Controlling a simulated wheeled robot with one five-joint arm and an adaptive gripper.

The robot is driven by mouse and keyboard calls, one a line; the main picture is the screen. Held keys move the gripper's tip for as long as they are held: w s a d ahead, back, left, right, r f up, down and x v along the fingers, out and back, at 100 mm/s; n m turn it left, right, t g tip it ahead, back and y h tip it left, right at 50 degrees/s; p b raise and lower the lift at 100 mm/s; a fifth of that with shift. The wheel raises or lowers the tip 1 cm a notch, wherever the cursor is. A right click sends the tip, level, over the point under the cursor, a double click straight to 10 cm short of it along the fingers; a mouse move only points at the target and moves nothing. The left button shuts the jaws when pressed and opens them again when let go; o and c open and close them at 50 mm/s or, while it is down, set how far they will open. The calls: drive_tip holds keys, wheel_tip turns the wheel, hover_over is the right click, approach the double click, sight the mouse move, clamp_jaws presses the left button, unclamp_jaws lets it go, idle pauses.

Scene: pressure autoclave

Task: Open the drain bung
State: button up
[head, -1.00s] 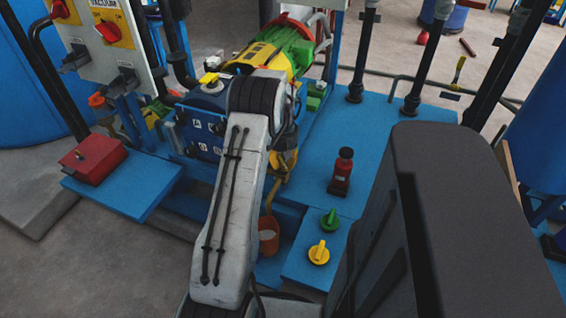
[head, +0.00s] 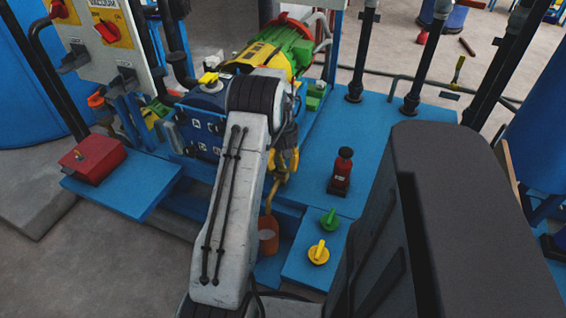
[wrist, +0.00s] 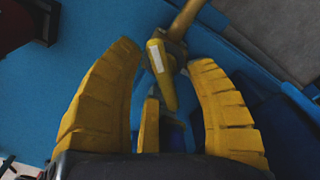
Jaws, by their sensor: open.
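A yellow lever-shaped handle with a pale label (wrist: 158,62) sits on a yellow pipe (wrist: 184,18) in the wrist view. It looks like the drain bung. My gripper (wrist: 165,56) is open, with one yellow finger on each side of the handle and a visible gap to each. I cannot tell how deep the handle reaches between the fingers. In the head view my gripper (head: 286,160) is beside the blue machine, above an orange-brown bucket (head: 268,234). My arm hides the handle there. A yellow pipe (head: 271,198) runs down towards the bucket.
A small red and black bottle-like object (head: 341,172) stands on the blue platform (head: 312,170). A green knob (head: 330,218) and a yellow knob (head: 318,252) lie at its lower front. A red box (head: 92,158) sits on a ledge at left. Blue machine bodywork surrounds my gripper.

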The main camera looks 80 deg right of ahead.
wheel_tip(320, 180, up, 12)
drive_tip(key=shift+f, duration=0.25)
idle(0.3)
drive_tip(key=shift+o, duration=0.3)
drive_tip(key=f, duration=0.3)
drive_tip(key=a+f+p, duration=0.1)
drive_tip(key=shift+s+f, duration=0.25)
drive_tip(key=shift+f, duration=0.05)
drive_tip(key=shift+c, duration=0.7)
drive_tip(key=shift+f+b, duration=0.45)
drive_tip(key=shift+f, duration=3.1)
drive_tip(key=shift+o, duration=0.3)
clamp_jaws()
